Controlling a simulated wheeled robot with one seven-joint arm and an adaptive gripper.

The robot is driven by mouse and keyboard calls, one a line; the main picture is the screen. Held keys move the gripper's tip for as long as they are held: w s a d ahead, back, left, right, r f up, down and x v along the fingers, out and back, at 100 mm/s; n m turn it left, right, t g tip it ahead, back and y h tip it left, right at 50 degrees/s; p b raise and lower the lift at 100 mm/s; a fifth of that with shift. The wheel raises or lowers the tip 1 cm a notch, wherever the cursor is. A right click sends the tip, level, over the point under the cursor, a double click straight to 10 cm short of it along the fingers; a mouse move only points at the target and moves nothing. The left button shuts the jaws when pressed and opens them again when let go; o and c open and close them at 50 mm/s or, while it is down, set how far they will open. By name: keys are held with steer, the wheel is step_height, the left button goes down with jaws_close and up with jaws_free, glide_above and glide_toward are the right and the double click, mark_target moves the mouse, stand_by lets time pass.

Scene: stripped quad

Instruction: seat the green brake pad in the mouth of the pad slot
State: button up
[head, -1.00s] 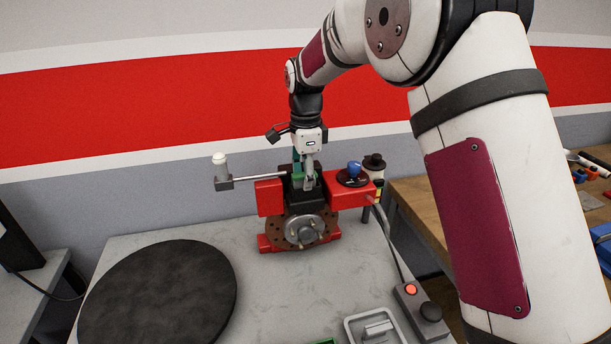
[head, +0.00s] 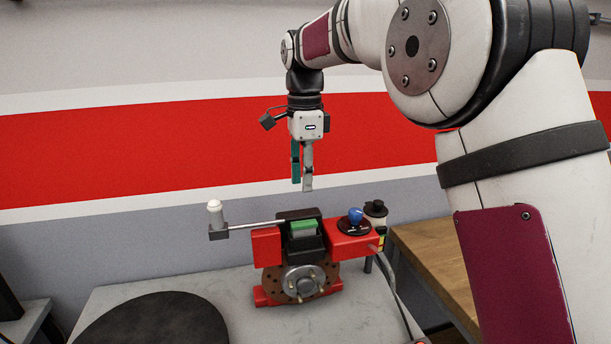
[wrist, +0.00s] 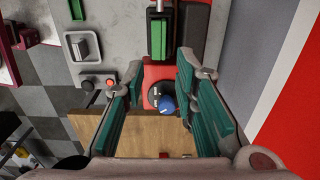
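The green brake pad (head: 303,228) sits in the black pad slot (head: 300,244) on top of the red fixture, its green upper part showing above the opening. In the wrist view the pad (wrist: 158,36) lies lengthwise between the slot's dark walls. How deep it sits is hidden. My gripper (head: 302,185) hangs above the fixture with its fingers pointing down, clear of the pad. In the wrist view its teal-padded fingers (wrist: 156,84) are spread wide with nothing between them.
A blue-knobbed dial (head: 355,219) stands on the fixture right of the slot. A rod with a white knob (head: 215,212) sticks out left. A black disc (head: 155,322) lies on the bench at front left. A wooden table (head: 440,262) stands at right.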

steer(key=s+d+r+n+t, duration=0.1)
steer(key=s+d+r+n, duration=0.3)
steer(key=s, duration=0.4)
steer(key=s+d+r+n+t, duration=0.2)
steer(key=s+d+r+n, duration=0.1)
steer(key=s+d, duration=0.4)
steer(key=s+d+f+n+t, duration=0.1)
steer(key=s+f+n, duration=0.3)
steer(key=s, duration=0.5)
steer(key=s+d+f+n+t, duration=0.1)
steer(key=s+d+f+n, duration=0.3)
steer(key=s, duration=0.5)
steer(key=shift+f+n, duration=0.2)
steer(key=shift+n, duration=0.2)
steer(key=shift+c, duration=0.2)
